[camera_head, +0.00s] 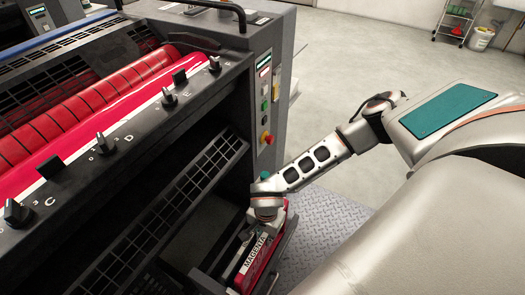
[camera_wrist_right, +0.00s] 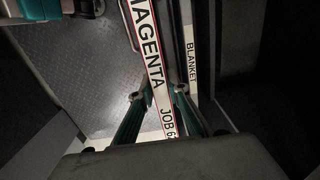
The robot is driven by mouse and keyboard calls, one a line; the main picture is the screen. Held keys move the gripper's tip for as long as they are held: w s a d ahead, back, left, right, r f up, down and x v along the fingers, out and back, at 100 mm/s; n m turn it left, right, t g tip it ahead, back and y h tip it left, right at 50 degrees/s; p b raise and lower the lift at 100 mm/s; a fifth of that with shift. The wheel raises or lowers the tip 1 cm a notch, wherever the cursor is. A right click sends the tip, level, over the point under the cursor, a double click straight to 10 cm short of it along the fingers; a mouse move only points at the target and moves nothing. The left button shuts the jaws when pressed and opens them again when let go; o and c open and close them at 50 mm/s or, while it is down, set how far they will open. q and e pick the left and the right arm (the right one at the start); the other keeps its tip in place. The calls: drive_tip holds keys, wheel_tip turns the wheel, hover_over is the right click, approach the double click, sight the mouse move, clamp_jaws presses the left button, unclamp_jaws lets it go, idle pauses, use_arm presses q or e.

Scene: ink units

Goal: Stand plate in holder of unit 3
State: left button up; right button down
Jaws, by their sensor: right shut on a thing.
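The plate (camera_wrist_right: 153,62) shows in the right wrist view as a white strip with black "MAGENTA" and "JOB" lettering, running steeply down the picture. My right gripper (camera_wrist_right: 161,95) is shut on it, with one teal finger on each side. In the head view, the plate's edge with the "MAGENTA" label (camera_head: 256,250) is low beside the press unit, next to red surfaces. My right gripper (camera_head: 246,232) is at its upper end there, partly hidden by the wrist. I cannot tell whether the plate touches a holder. My left gripper is out of view.
A strip marked "BLANKET" (camera_wrist_right: 191,62) lies just right of the plate in the wrist view. The dark press unit (camera_head: 130,150) with red rollers (camera_head: 85,105) and knobs fills the left. Metal tread flooring (camera_head: 325,225) lies beside it. Open floor (camera_head: 350,50) extends behind.

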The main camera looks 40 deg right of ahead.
use_arm(q)
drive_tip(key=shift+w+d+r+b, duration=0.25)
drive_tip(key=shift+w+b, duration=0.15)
drive_tip(key=shift+b, duration=0.25)
use_arm(e)
wheel_tip(320, 180, down, 6)
drive_tip(key=shift+r, duration=0.25)
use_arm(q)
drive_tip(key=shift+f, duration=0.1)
use_arm(e)
drive_tip(key=shift+f, duration=0.35)
drive_tip(key=c, duration=1.9)
unclamp_jaws()
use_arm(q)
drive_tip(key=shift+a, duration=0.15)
